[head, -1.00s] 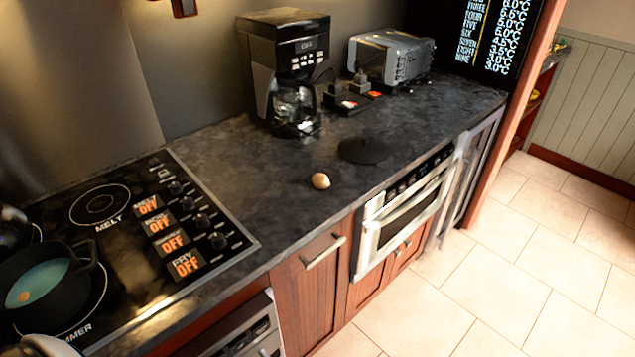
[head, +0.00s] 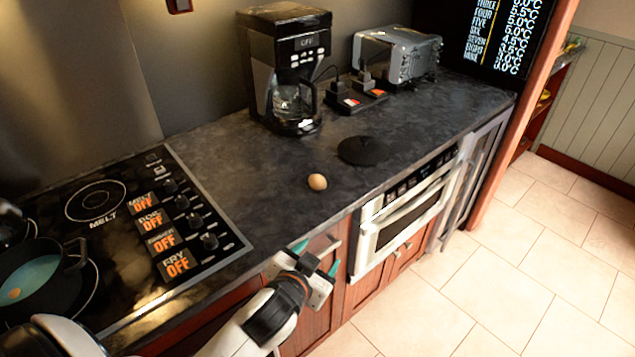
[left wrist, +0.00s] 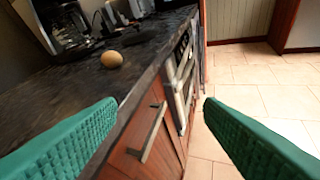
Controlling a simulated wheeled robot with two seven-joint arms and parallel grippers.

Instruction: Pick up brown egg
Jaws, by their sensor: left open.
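The brown egg (head: 317,182) lies on the dark countertop (head: 240,150), left of a round black disc and near the counter's front edge. It also shows in the left wrist view (left wrist: 111,59), upper left, beyond the left finger. My left gripper (head: 318,258) is open and empty, with green finger pads. It is in front of the counter's front edge, below and nearer than the egg, by the cabinet door. In the left wrist view my left gripper (left wrist: 162,115) has its fingers wide apart with nothing between them. My right gripper is not in view.
A stove (head: 130,230) with a black pot (head: 75,262) is at the left. A coffee maker (head: 285,65) and toaster (head: 398,55) stand at the back. The black disc (head: 363,150) lies right of the egg. A cabinet handle (left wrist: 153,132) sticks out near my left gripper.

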